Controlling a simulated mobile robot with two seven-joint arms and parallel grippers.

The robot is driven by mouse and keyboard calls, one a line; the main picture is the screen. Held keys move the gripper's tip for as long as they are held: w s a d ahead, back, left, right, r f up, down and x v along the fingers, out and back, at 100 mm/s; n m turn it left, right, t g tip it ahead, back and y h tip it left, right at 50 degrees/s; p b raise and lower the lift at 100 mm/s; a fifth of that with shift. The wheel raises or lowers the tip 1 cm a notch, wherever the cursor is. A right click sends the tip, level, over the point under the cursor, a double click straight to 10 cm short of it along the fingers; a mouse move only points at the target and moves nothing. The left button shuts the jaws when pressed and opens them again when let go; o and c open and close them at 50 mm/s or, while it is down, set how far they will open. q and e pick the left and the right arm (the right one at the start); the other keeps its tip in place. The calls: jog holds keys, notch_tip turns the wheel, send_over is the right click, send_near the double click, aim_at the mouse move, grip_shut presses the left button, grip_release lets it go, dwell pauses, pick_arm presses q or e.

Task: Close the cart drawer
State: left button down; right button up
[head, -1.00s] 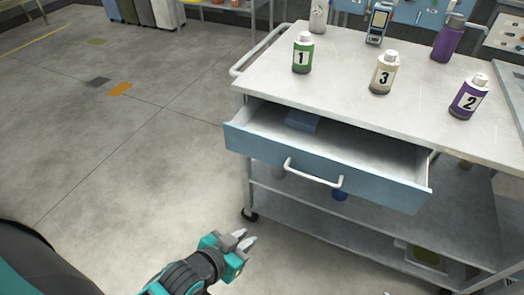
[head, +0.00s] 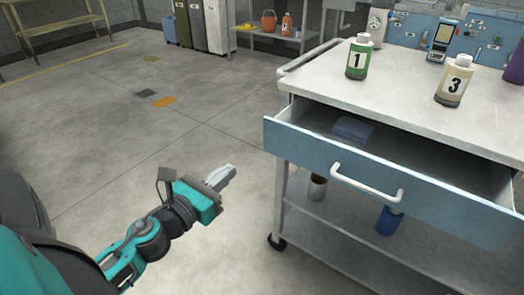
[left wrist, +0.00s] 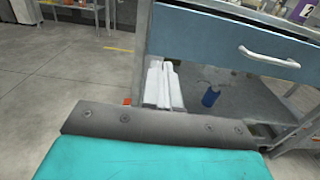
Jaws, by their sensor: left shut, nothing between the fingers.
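The cart drawer (head: 380,180) stands pulled out from the cart (head: 420,75), with a blue front and a white handle (head: 367,182). A small blue block (head: 353,129) lies inside it. My left gripper (head: 226,174) is shut and empty, in the air to the left of the drawer front and apart from it. In the left wrist view the shut fingers (left wrist: 162,85) show below the left part of the drawer front (left wrist: 215,38), and the handle (left wrist: 268,57) is at the right. My right gripper is not in view.
Bottles marked 1 (head: 359,58) and 3 (head: 454,80) stand on the cart top. A blue container (head: 389,220) and a brown and white one (head: 317,187) are on the lower shelf.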

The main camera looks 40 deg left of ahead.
aim_at(269, 137)
pick_arm(q)
jog(key=w+p, duration=0.1)
jog(key=w, duration=1.1)
jog(key=shift+w+r+p, duration=0.1)
jog(key=shift+w+p, duration=0.2)
jog(key=shift+w, duration=0.65)
